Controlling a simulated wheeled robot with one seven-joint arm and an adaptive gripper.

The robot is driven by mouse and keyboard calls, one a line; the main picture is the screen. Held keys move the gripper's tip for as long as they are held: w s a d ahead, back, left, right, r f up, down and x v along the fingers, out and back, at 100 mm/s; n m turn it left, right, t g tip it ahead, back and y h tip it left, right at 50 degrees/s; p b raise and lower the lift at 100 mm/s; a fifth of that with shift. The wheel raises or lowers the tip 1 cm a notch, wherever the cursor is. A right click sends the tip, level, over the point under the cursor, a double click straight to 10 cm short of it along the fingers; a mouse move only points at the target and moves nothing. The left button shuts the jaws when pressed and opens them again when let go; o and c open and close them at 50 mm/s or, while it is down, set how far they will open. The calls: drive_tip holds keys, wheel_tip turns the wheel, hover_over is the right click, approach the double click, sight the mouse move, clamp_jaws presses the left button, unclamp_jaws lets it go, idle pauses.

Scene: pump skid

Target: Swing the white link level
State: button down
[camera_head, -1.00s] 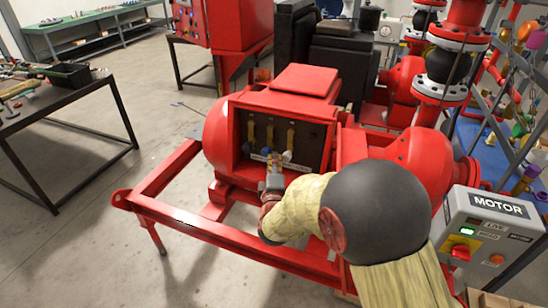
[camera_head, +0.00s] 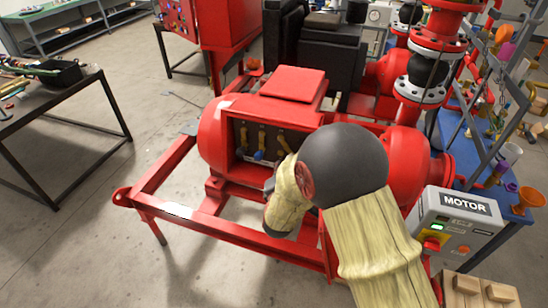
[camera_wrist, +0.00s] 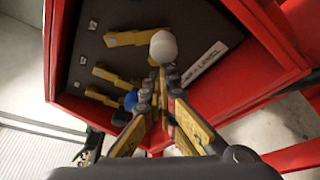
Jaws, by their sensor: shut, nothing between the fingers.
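In the wrist view the white link is a yellow bar (camera_wrist: 125,39) ending in a round white knob (camera_wrist: 163,46), mounted on a dark panel. Its bar lies at a slightly different angle from the neighbouring blue-knobbed link (camera_wrist: 130,101). My gripper (camera_wrist: 162,74) is shut and empty, with its tips right beside the white knob. I cannot tell whether they touch. In the head view the panel (camera_head: 270,127) is inside the red pump-skid box, with yellow bars upright. My arm hides the white knob and most of the gripper there.
A label strip (camera_wrist: 205,62) sits beside the white knob. A third yellow link (camera_wrist: 100,97) lies past the blue one. The red box rim (camera_wrist: 262,75) surrounds the panel closely. The grey MOTOR box (camera_head: 458,225) stands right of my arm. Floor is open at left.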

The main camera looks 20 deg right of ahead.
drive_tip(key=d+r+n+p, duration=0.1)
drive_tip(key=p, duration=0.1)
drive_tip(key=s+d+r+g+p, duration=0.1)
drive_tip(key=p, duration=0.2)
drive_tip(key=s+d+r+n+p, duration=0.1)
drive_tip(key=p, duration=0.2)
drive_tip(key=shift+s+d+r+n+h, duration=0.2)
drive_tip(key=shift+s+r+n+h, duration=0.1)
drive_tip(key=shift+h, duration=0.1)
drive_tip(key=shift+p, duration=0.4)
drive_tip(key=shift+r, duration=0.1)
